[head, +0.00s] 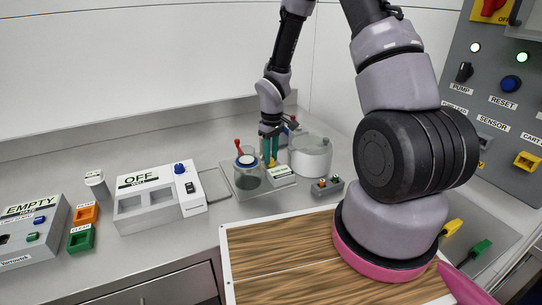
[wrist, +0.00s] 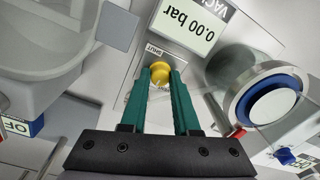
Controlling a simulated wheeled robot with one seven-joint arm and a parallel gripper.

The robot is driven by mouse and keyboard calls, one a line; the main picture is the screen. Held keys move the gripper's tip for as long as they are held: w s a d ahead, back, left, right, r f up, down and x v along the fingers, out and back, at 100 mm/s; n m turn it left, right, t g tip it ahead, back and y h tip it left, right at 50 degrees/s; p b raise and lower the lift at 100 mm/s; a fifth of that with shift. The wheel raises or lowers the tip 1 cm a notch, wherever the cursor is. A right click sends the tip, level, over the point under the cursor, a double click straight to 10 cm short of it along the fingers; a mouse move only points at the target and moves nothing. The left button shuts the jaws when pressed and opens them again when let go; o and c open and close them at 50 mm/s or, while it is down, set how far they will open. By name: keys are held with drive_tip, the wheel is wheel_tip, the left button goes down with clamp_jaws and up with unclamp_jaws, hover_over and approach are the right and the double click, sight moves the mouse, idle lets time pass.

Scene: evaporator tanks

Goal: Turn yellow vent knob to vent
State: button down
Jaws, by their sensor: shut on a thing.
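The yellow vent knob (wrist: 159,72) sits on a small grey panel between the two green fingers of my gripper (wrist: 160,80) in the wrist view. The fingertips are shut on the knob, one on each side. A label reading "SHUT" (wrist: 155,48) is beside the knob. The gauge display (wrist: 187,25) behind it reads "0.00 bar", upside down in this view. In the head view my gripper (head: 270,160) points down at the vacuum unit, and the knob shows only as a bit of yellow between the fingers. The knob's pointing direction is hard to tell.
A glass vessel with a blue-ringed lid (head: 247,162) stands close left of my gripper, with a red handle (head: 238,146) behind it. A clear round tank (head: 311,157) stands close right. A small grey switch box (head: 327,188) is in front. A wooden board (head: 290,255) lies nearer.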

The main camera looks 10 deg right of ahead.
drive_tip(key=shift+n, duration=0.6)
drive_tip(key=c, duration=0.7)
unclamp_jaws()
drive_tip(key=shift+o, duration=0.2)
wheel_tip(320, 180, up, 11)
drive_tip(key=shift+d, duration=0.15)
drive_tip(key=shift+w, duration=0.1)
